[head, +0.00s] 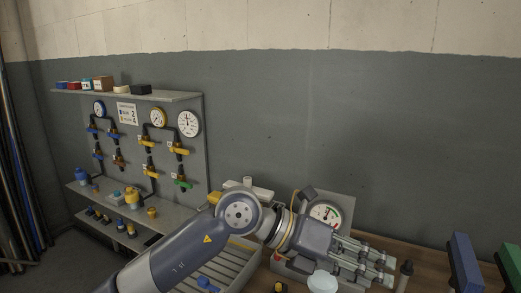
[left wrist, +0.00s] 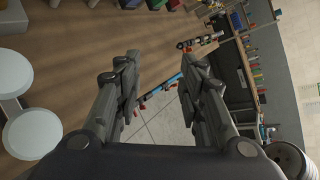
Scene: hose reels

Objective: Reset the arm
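My left arm comes in from the left in the head view, bent at a grey elbow-like joint. Its left gripper (head: 386,268) points right, above the wooden workbench (head: 432,272). In the left wrist view the left gripper (left wrist: 158,80) has its two fingers well apart. Nothing is held between them; the floor and distant items show through the gap. My right gripper does not show in either view.
A panel (head: 222,150) with valves and gauges stands at the left, with a shelf (head: 130,95) above it. A dial gauge (head: 325,213) is just behind my gripper. A blue block (head: 464,262) and a green block (head: 510,265) stand at the right. The grey wall is clear.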

